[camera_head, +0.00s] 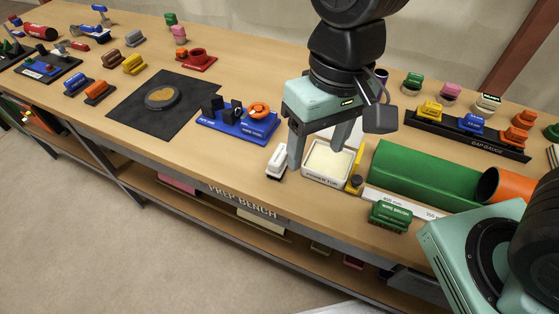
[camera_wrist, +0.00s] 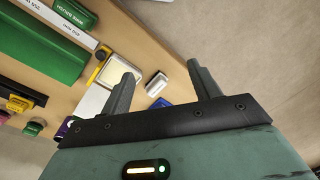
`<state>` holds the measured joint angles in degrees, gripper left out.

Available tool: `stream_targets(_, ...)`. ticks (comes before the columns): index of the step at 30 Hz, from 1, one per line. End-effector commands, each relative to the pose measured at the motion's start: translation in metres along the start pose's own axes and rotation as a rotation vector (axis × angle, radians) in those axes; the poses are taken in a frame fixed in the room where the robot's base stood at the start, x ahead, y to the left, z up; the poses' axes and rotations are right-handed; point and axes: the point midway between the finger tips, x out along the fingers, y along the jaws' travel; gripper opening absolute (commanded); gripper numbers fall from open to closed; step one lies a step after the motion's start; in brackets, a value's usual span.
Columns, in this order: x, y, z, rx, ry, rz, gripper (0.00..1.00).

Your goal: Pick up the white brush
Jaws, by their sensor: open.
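The white brush (camera_head: 277,161) lies on the bench near its front edge, just left of a square cream-topped tray (camera_head: 328,162). My gripper (camera_head: 317,156) is above the bench with its two fingers apart and pointing down, nothing between them. In the head view its left finger is right beside the brush and partly in front of the tray. In the wrist view the brush (camera_wrist: 156,83) shows between the fingers of my gripper (camera_wrist: 160,72), beyond the tips. I cannot tell the exact height of the tips above the bench.
A blue fixture with an orange ring (camera_head: 245,125) stands left of the brush. A green half-pipe (camera_head: 425,174), a green wire brush (camera_head: 390,215) and a yellow-handled tool (camera_head: 355,178) lie to the right. A black mat (camera_head: 150,118) is further left. The bench's front edge is close.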

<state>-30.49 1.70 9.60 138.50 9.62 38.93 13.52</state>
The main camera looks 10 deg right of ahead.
Motion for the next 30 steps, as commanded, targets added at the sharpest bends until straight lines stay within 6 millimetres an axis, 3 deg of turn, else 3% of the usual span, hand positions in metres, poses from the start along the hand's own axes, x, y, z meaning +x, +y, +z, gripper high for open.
stream_targets(1, 0.009, -0.002, -0.023, 0.124, -0.015, -0.007, 0.62)
stream_targets(6, 0.03, 0.006, -0.094, 0.565, -0.013, 0.026, 0.62)
stream_targets(12, 0.043, 0.02, -0.146, 0.886, 0.048, 0.082, 0.62)
stream_targets(17, 0.05, 0.025, -0.158, 0.962, 0.07, 0.096, 0.62)
stream_targets(20, 0.064, 0.027, -0.157, 0.967, 0.069, 0.098, 0.62)
stream_targets(30, 0.134, 0.036, -0.158, 0.964, 0.068, 0.097, 0.62)
